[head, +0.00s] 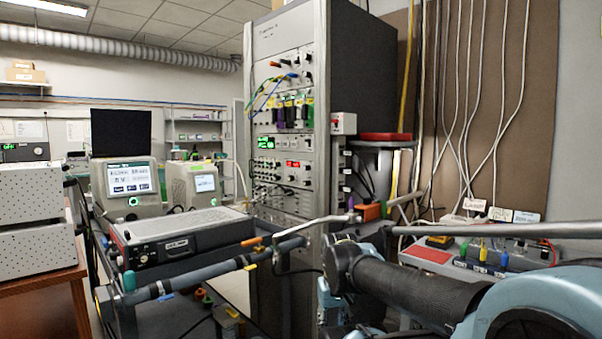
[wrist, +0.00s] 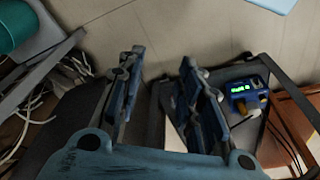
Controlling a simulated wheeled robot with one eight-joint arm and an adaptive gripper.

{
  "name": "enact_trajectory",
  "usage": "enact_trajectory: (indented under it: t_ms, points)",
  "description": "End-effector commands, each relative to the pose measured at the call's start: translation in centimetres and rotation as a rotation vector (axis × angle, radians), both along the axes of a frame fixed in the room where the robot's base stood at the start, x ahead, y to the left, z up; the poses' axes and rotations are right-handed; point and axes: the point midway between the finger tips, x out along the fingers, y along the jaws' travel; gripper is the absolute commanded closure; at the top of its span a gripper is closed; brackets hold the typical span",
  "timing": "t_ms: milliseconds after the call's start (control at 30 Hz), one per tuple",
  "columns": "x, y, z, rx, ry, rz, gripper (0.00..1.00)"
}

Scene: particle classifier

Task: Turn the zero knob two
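I cannot tell which control is zero knob two; no label is readable. Small knobs (head: 308,56) show on the upper panel of the tall grey rack (head: 283,20) in the head view. More small controls (head: 266,170) sit lower on the rack, around green and red displays. In the wrist view, my gripper (wrist: 163,60) has its two blue fingers apart with nothing between them. It points over bare floor, and no rack knob is seen near it. A blue device (wrist: 242,92) with a green display lies to the right of the fingers.
A grey bench unit (head: 180,235) stands left of the rack, in front of two screened instruments (head: 130,185). A metal rail (head: 215,268) crosses in front. At right, a box with coloured plugs (head: 480,252) and hanging cables (head: 475,100) show. A brown surface (wrist: 290,120) lies right in the wrist view.

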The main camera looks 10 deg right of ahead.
Motion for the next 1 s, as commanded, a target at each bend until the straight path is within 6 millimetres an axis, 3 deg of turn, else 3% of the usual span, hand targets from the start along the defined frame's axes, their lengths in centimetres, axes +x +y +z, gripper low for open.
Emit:
enact_trajectory:
  t_ms: [100, 200, 367, 700, 1000]
  points:
    - [0.0, 0.0, 0.0, -0.001, 0.000, 0.000, 0.59]
    - [-0.5, -0.3, 0.9, -0.014, -0.010, -0.007, 0.59]
    - [1.6, -1.5, 3.3, -0.091, -0.008, -0.055, 0.59]
    - [10.9, -5.0, 11.7, -0.367, -0.090, -0.232, 0.59]
    - [21.1, -4.9, 19.3, -0.576, -0.278, -0.387, 0.59]
